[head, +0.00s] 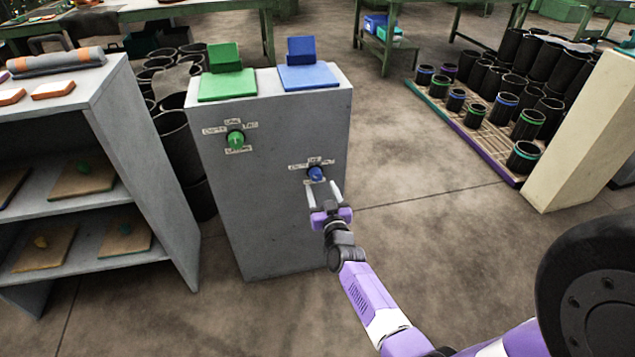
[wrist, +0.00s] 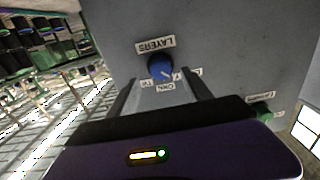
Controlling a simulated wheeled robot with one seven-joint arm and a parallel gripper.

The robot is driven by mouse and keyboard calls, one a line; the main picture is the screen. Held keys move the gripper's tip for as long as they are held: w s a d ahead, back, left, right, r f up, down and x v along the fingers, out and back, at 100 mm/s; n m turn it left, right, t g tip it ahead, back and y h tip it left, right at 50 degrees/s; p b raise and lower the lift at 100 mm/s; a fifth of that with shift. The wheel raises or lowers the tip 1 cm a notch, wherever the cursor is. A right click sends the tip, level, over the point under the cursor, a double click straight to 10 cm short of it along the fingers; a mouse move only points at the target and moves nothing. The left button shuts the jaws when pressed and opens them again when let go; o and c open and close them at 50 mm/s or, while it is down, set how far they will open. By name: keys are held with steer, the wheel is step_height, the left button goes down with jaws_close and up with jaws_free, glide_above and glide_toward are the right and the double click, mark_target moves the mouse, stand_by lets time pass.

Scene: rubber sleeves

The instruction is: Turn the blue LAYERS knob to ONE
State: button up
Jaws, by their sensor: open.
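The blue knob (head: 316,174) is on the front of a grey cabinet (head: 270,220), at its right side, with small white labels around it. In the wrist view the blue knob (wrist: 160,67) has a LAYERS label on one side and several short labels on the other. A light pointer mark shows on its edge towards the short labels; which one it points at I cannot tell for sure. My gripper (head: 324,194) is open in front of the knob, just below it in the head view. In the wrist view its fingers (wrist: 160,88) reach towards either side of the knob, apparently without touching it.
A green knob (head: 235,139) with labels is on the same cabinet face, to the left. A green block (head: 224,57) and a blue block (head: 301,50) stand on top. A grey shelf (head: 110,110) is at left, a rack of black sleeves (head: 490,150) at right.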

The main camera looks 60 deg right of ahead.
mark_target(317, 178)
steer(key=shift+b+x, duration=0.45)
steer(key=shift+x, duration=2.15)
steer(key=shift+a, duration=0.1)
jaws_close()
